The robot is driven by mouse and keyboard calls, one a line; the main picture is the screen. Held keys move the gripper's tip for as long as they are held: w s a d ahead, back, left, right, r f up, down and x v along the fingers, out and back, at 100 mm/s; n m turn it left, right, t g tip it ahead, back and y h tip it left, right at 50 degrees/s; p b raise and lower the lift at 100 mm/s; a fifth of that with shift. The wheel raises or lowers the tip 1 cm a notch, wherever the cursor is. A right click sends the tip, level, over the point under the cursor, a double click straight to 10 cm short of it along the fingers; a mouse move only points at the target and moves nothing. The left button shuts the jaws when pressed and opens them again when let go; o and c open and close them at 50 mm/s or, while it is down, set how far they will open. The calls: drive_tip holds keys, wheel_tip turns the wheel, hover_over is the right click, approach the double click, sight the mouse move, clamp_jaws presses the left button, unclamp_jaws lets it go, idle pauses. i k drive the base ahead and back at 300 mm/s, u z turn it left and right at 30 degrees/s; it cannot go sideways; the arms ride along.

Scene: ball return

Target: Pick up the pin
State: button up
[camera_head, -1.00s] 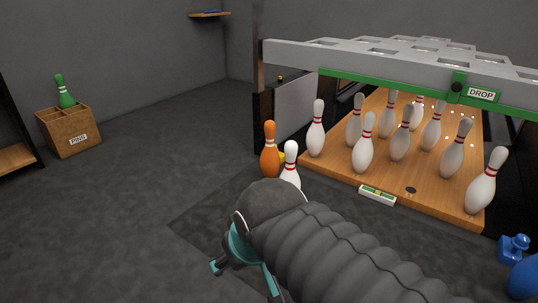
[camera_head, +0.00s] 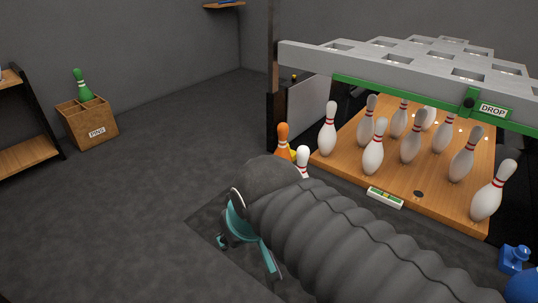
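Several pins are in view. An orange pin (camera_head: 282,140) stands on the floor left of the lane deck, its lower part hidden by my arm. A white pin with red bands (camera_head: 303,158) stands beside it, its lower part also hidden. Several white pins stand on the wooden deck; the front right one (camera_head: 490,192) leans. A green pin (camera_head: 82,84) stands in the box marked PINS (camera_head: 92,126). My gripper (camera_head: 248,256) points down over the dark floor, left of and nearer than the orange and white pins. Its teal fingers are apart, with nothing visible between them.
A grey pinsetter rack with a green DROP bar (camera_head: 420,100) spans above the deck (camera_head: 440,205). A small level (camera_head: 385,197) lies at the deck's front edge. Blue objects (camera_head: 514,258) are at the lower right. A shelf (camera_head: 30,152) is at left. The left floor is clear.

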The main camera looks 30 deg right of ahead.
sight(281, 150)
drive_tip(key=u, duration=0.5)
drive_tip(key=i, duration=2.85)
drive_tip(key=z, duration=1.7)
drive_tip(key=i, duration=0.8)
drive_tip(key=z, duration=0.75)
